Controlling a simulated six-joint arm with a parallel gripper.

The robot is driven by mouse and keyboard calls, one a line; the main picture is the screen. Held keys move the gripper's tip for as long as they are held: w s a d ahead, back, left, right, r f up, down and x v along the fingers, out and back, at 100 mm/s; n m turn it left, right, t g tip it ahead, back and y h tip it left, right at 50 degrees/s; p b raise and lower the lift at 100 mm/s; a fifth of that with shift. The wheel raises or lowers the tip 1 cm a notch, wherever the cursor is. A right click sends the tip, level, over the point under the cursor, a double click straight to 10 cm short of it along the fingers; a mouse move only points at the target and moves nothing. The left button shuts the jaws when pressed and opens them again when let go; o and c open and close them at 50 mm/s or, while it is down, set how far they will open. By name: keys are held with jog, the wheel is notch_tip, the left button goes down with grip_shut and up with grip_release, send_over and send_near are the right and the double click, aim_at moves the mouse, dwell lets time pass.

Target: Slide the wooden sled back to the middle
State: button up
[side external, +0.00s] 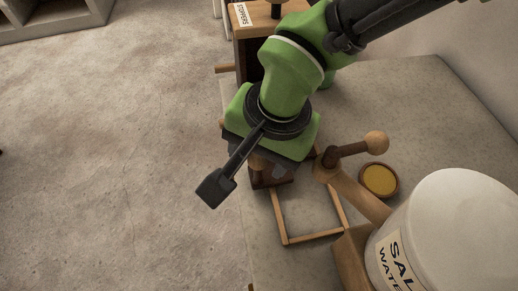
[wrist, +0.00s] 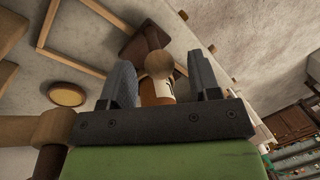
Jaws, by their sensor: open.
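The wooden sled, a dark brown block (wrist: 138,44), carries an upright tan post with a round wooden knob (wrist: 159,64). In the side external view the sled (side external: 272,181) is mostly hidden under my gripper, at the far end of a light wooden frame (side external: 287,240) lying on the table. The frame's rails also show in the wrist view (wrist: 75,62). My gripper (wrist: 161,75) is open, with one finger on each side of the post and knob. Gaps show at both sides, so it does not appear to grip them.
A wooden lever with a ball end (side external: 376,141) stands close right of my gripper. A wooden box labelled STOPPERS (side external: 246,50) stands behind. The table edge is close on the left.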

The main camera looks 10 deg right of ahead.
notch_tip(320, 180, up, 9)
jog(key=s+d, duration=0.1)
jog(key=shift+d, duration=0.25)
dwell(0.3)
jog(key=w+d+r+t+y, duration=0.1)
jog(key=w+d+r+t, duration=0.1)
jog(key=d+r, duration=1.1)
jog(key=s+d+n+t, duration=0.2)
jog(key=s+d+t, duration=0.2)
jog(key=s+d, duration=0.7)
jog(key=d, duration=0.4)
jog(key=shift+d+r+n+h, duration=0.25)
jog(key=shift+d+n+h, duration=0.1)
jog(key=shift+n+h, duration=0.05)
